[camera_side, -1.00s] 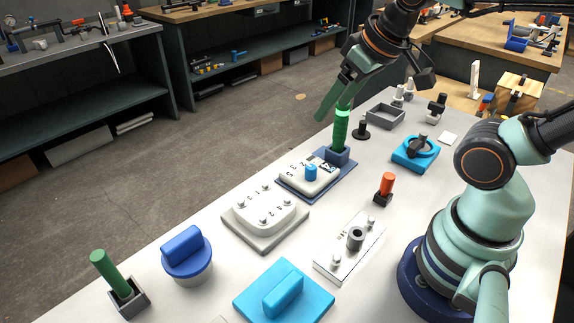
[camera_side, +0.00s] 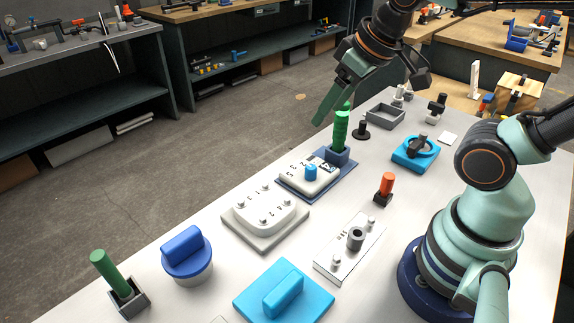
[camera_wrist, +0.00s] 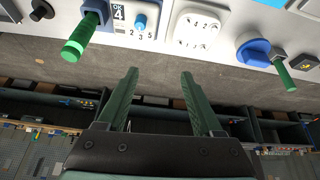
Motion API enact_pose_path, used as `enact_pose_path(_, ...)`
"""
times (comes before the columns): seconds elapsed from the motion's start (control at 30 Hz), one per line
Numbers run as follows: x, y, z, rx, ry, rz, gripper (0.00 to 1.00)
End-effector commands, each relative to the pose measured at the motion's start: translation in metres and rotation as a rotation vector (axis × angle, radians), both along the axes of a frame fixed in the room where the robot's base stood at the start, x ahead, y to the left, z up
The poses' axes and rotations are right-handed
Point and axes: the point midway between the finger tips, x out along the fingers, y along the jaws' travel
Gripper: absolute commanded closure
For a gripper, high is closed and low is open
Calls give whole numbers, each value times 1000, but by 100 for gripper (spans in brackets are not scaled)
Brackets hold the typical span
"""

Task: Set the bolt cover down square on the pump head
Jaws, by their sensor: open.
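The light blue square plate with a raised bar handle (camera_side: 283,290), which looks like the bolt cover, lies on the table at the front. A piece of light blue shows at the top edge of the wrist view. The pump head looks to be the pale rounded block with numbered bolts (camera_side: 264,213) on a grey base; its bolts are uncovered. It also shows in the wrist view (camera_wrist: 201,28). My gripper (camera_side: 333,113) is open and empty, high beside the green post, away from both. Its two green fingers are apart in the wrist view (camera_wrist: 158,76).
A green post (camera_side: 341,130) stands near my gripper, beside a numbered panel with a blue knob (camera_side: 311,173). A blue-capped round pot (camera_side: 186,254) and a green handle in a holder (camera_side: 112,275) stand front left. A metal plate with a socket (camera_side: 350,246) lies right of the pump head.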

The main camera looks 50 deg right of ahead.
Motion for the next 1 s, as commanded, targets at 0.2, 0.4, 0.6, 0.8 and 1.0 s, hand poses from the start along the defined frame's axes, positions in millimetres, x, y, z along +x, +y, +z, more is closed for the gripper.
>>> enact_pose_path(0.2,-6,78,-28,-109,142,466,32)
enact_pose_path(0.4,-36,155,-62,-238,266,978,32)
enact_pose_path(0.6,-72,202,-87,-332,340,1341,32)
enact_pose_path(0.8,-86,215,-100,-365,365,1464,32)
enact_pose_path(1.0,-87,214,-131,-366,371,1466,32)
